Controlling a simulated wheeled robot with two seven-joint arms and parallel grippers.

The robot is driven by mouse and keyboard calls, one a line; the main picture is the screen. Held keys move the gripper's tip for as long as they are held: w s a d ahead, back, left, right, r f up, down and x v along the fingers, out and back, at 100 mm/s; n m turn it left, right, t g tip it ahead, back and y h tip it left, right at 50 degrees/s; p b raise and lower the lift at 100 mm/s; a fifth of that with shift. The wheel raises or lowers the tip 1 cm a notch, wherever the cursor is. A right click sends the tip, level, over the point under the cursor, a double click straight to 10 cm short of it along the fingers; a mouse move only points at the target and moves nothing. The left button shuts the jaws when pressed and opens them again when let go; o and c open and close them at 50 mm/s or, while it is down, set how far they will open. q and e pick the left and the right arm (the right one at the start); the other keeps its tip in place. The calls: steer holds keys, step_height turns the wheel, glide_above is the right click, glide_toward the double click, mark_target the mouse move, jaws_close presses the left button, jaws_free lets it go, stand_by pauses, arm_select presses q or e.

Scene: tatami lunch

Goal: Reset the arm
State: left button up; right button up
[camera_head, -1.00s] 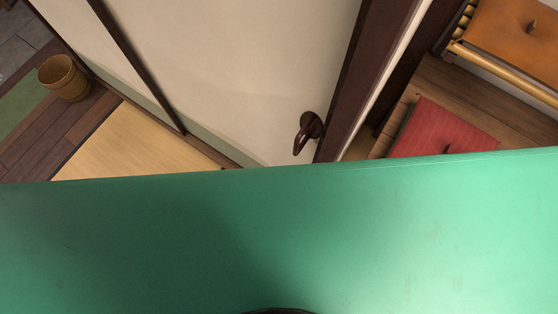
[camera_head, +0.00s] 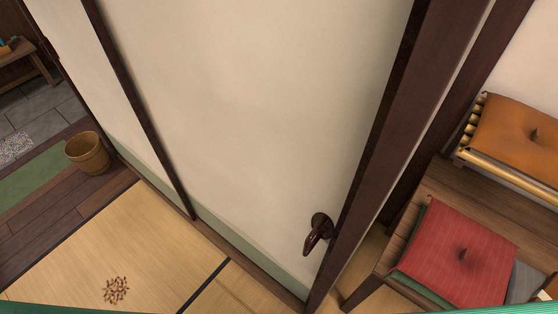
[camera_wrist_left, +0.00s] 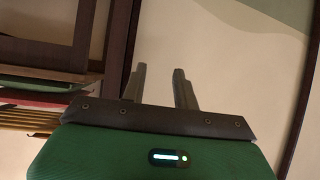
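My left gripper (camera_wrist_left: 159,70) shows in the left wrist view, its two grey fingers apart with nothing between them. Behind the fingers is a pale wall or door panel with dark wooden framing. Neither gripper shows in the head view; only thin green strips, which seem to be part of me, show at its bottom edge. My right gripper is in neither view.
In the head view, a cream door panel (camera_head: 260,90) with a dark handle (camera_head: 318,232) stands ahead. A red cushion (camera_head: 455,250) and orange cushion (camera_head: 520,125) are right. A basket (camera_head: 88,152) stands left. Small brown pieces (camera_head: 116,290) lie on the tatami (camera_head: 110,235).

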arm_select(q)
steer(key=s+a+f+n+g+y, duration=0.1)
steer(key=s+a+f+g+y, duration=0.1)
steer(key=a+f, duration=0.5)
steer(key=s+a+f+n+g+y, duration=0.1)
steer(key=s+a+f+g, duration=0.3)
steer(key=s+a+f, duration=0.3)
steer(key=s+a+f+n+g+y, duration=0.1)
steer(key=s+a+f+g+y, duration=0.1)
steer(key=a+f, duration=0.5)
step_height(320, 180, down, 4)
steer(key=s+g, duration=0.1)
steer(key=s, duration=0.1)
steer(key=shift+s+a+y, duration=0.3)
steer(key=shift+a, duration=0.05)
